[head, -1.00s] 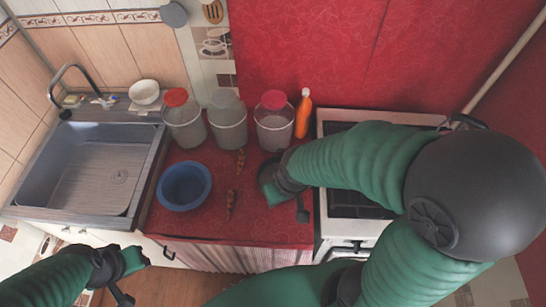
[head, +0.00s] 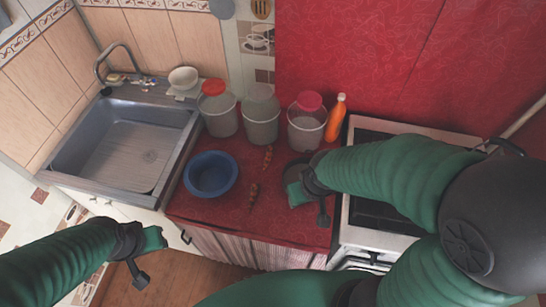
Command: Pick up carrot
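Two thin, mottled orange-brown pieces lie on the red counter in the head view. One piece (head: 268,158) is by the jars, the other (head: 253,195) is nearer the front edge. Either may be the carrot; they are too small to tell. My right gripper (head: 310,203) is over the counter to the right of both pieces, apart from them, with its fingers spread and nothing seen between them. My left gripper (head: 147,258) is in front of the cabinets at lower left, open and empty, away from the pieces.
A blue bowl (head: 210,188) stands left of the pieces. Several lidded jars (head: 220,116) and an orange bottle (head: 336,120) line the back. A metal sink (head: 130,150) is at left, a white stove (head: 372,240) at right. A dark round thing sits partly behind my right gripper.

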